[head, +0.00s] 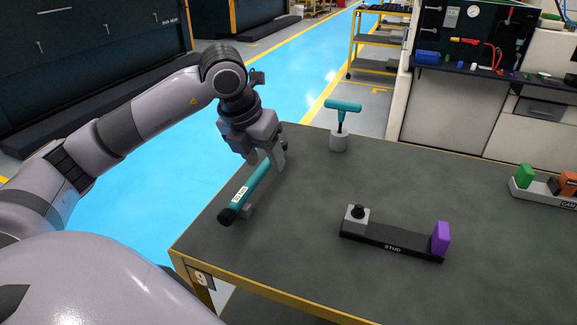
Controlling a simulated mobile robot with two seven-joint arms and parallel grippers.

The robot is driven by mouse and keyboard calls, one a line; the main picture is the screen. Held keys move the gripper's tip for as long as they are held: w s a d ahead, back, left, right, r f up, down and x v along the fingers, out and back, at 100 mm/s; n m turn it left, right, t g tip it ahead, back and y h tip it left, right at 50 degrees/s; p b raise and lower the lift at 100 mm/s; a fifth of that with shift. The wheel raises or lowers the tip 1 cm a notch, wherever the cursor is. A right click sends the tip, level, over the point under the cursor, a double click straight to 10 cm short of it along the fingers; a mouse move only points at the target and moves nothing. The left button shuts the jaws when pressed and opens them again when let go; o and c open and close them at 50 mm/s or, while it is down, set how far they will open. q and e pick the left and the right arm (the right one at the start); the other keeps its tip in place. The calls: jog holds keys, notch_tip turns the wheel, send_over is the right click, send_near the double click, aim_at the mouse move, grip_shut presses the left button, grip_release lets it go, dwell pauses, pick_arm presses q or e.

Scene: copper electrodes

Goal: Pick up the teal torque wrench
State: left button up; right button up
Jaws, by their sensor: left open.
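The teal torque wrench (253,183) is a long teal bar with a pale label and a black end. It lies at a slant along the left edge of the dark table, its near end by a small grey block. My left gripper (268,161) is open at the far end of the wrench, with its fingers pointing down. The fingers hide part of that end, and I cannot tell whether they touch it. My right gripper is not in view.
On the table (300,245) a teal T-handled tool (343,106) stands upright in a grey holder (338,142). A black "STUD" bar (390,242) carries a grey block and a purple block (440,237). A tray (540,190) with green and orange pieces is at right.

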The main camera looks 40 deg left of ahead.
aim_at(264, 163)
pick_arm(q)
jog(key=a, duration=0.1)
jog(key=a+y, duration=0.1)
jog(key=r, duration=0.1)
jog(key=shift+w+a+n, duration=0.4)
jog(key=shift+w+a+f+y, duration=0.15)
jog(key=shift+f+y, duration=0.15)
jog(key=x, duration=0.6)
jog(key=shift+w, duration=0.15)
jog(key=shift+c, duration=0.3)
grip_shut()
